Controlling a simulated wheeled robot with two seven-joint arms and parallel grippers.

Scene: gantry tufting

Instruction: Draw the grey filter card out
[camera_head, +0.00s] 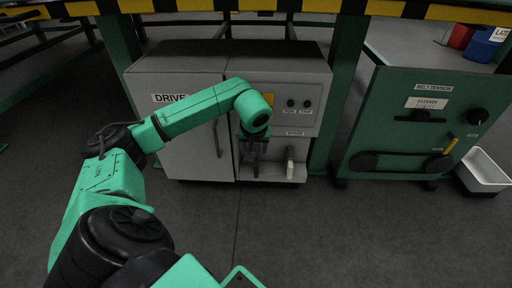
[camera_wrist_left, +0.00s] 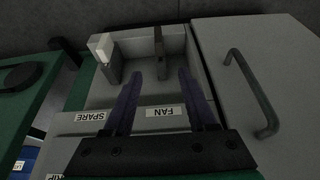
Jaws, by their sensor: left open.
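My left gripper (camera_head: 256,150) reaches into the open recess at the bottom of the grey cabinet. In the left wrist view, its two dark fingers (camera_wrist_left: 161,76) are apart. A narrow dark grey upright piece (camera_wrist_left: 159,48), seemingly the grey filter card, stands in the recess in line with the FAN label (camera_wrist_left: 165,112). It lies between and just beyond the fingertips, with a gap on both sides. In the head view the gripper mostly hides it. A pale-topped piece (camera_wrist_left: 102,48) stands beside it, on the SPARE label side; it also shows in the head view (camera_head: 290,160). My right gripper is not in view.
The cabinet's DRIVE door (camera_head: 190,150), with a bar handle (camera_wrist_left: 252,92), is closed beside the recess. A green post (camera_head: 345,85) and a green belt tension panel (camera_head: 425,125) stand to the right. A white bin (camera_head: 484,172) sits on the floor. The floor in front is clear.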

